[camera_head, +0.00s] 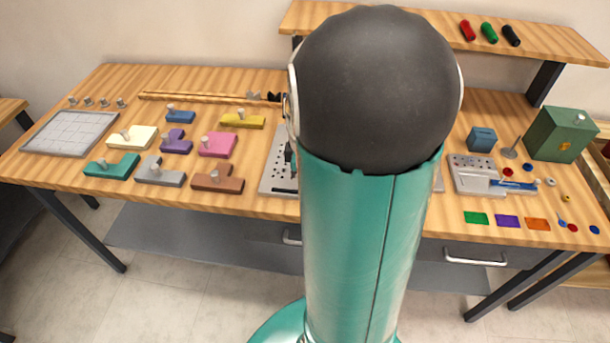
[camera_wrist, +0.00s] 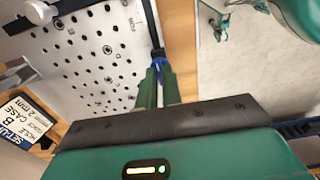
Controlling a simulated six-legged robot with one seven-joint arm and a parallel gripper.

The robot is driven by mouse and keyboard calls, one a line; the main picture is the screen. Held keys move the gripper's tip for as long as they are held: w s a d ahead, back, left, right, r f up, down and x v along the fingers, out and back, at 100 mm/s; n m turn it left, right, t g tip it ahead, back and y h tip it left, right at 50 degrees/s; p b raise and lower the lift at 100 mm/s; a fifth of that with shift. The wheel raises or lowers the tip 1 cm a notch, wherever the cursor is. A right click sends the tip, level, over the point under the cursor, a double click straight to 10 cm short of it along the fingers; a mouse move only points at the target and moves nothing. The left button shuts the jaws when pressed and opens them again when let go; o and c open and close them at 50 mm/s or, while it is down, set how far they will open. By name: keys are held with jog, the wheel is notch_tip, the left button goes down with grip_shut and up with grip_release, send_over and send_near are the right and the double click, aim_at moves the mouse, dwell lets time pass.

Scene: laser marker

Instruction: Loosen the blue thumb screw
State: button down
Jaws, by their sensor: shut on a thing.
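The blue thumb screw (camera_wrist: 159,61) shows as a small patch of blue between the tips of my gripper (camera_wrist: 160,68) in the wrist view. The green fingers are closed in on it, and they hide most of it. It sits by a dark bar at the right edge of a pale plate with rows of holes (camera_wrist: 112,68). In the head view my arm covers the middle of the bench, so the screw and my gripper are hidden there. Only the left part of the holed plate (camera_head: 273,178) shows beside my arm.
In the wrist view a printed card (camera_wrist: 24,122) lies at lower left and a pale knob (camera_wrist: 40,12) stands at upper left. In the head view, coloured blocks (camera_head: 217,145) and a gridded tray (camera_head: 70,133) are left; a green box (camera_head: 556,134) stands right.

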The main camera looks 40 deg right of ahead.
jog(key=shift+w, duration=0.1)
dwell(0.3)
jog(key=c, duration=1.6)
grip_release()
jog(key=shift+o, duration=0.2)
notch_tip(320, 180, up, 14)
